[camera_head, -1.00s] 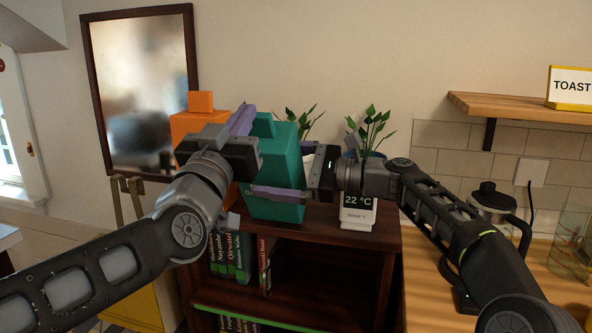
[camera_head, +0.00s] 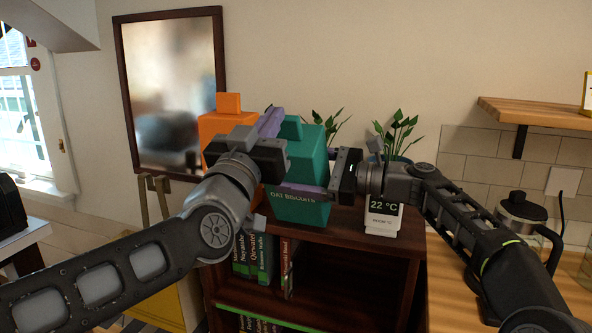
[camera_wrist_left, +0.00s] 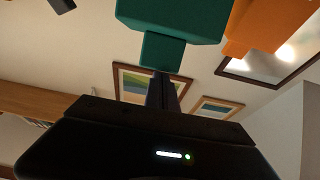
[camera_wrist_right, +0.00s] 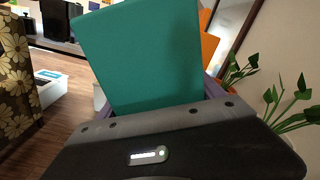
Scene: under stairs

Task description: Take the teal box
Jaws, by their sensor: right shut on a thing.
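The teal box (camera_head: 312,160), lettered "OAT BISCUITS" with a small teal block on top, stands upright on the dark shelf unit. My right gripper (camera_head: 305,187) comes in from the right and is shut on it; one purple finger lies across its front, above the lettering. The right wrist view shows the box (camera_wrist_right: 140,55) between its fingers. My left gripper (camera_head: 270,122) is at the box's left, its purple fingers together and seemingly empty. In the left wrist view the fingers (camera_wrist_left: 162,92) are in front of the box (camera_wrist_left: 175,15); contact is unclear.
An orange container (camera_head: 215,130) stands behind my left gripper. A white temperature display (camera_head: 383,220) and potted plants (camera_head: 400,135) are right of the box. Books (camera_head: 255,258) fill part of the shelf below. A wooden counter with a kettle (camera_head: 522,215) is at right.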

